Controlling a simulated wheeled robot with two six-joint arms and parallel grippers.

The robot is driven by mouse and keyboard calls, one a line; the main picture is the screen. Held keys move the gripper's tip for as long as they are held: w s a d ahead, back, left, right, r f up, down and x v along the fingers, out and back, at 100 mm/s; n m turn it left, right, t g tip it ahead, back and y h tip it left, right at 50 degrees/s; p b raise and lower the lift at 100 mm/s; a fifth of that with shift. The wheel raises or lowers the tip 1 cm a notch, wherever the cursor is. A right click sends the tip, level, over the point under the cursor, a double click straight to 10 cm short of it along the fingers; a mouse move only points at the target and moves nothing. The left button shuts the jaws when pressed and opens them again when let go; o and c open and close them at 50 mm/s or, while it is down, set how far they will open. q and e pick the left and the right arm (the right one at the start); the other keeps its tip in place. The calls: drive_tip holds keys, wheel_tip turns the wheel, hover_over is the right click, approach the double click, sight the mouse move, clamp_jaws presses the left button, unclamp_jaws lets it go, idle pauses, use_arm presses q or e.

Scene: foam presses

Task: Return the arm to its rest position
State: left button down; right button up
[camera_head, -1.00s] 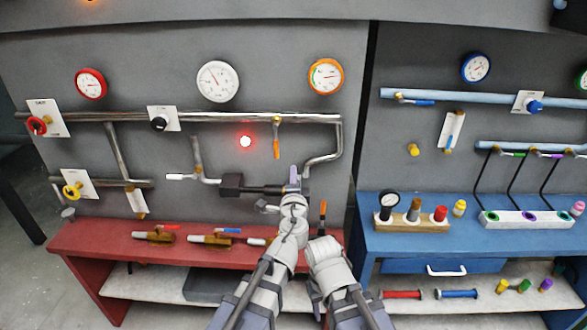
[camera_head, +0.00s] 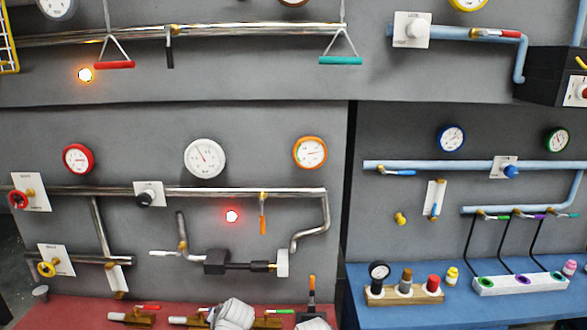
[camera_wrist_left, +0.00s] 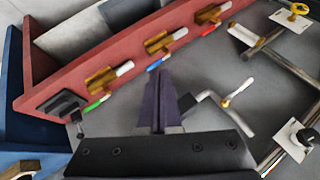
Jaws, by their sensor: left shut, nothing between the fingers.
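My left gripper (camera_wrist_left: 160,78) shows in the left wrist view, its two dark fingers together with nothing between them. Behind it are the red bench and the grey pipe wall. In the head view, only pale parts of my arms (camera_head: 235,313) show at the bottom edge, and no gripper fingers can be made out. My right gripper is not seen in either view.
The red bench (camera_head: 70,312) holds several brass valves; they show beside my fingers in the wrist view. A dark pipe fitting (camera_head: 245,265) is on the wall above. The blue bench (camera_head: 355,285) carries a gauge block (camera_head: 400,297) and a white holder (camera_head: 520,285).

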use_arm(q)
drive_tip(key=s+d+f+n+g+h, duration=0.35)
drive_tip(key=s+f+g+h, duration=0.2)
drive_tip(key=s, duration=0.55)
drive_tip(key=s+d+m+g+y, duration=0.1)
drive_tip(key=s+d+m, duration=0.3)
drive_tip(key=d, duration=0.7)
drive_tip(key=shift+s+d+m, duration=0.35)
drive_tip(key=shift+s+d, duration=0.05)
drive_tip(key=shift+s, duration=0.35)
drive_tip(key=shift+a+y, duration=0.1)
drive_tip(key=shift+y, duration=0.15)
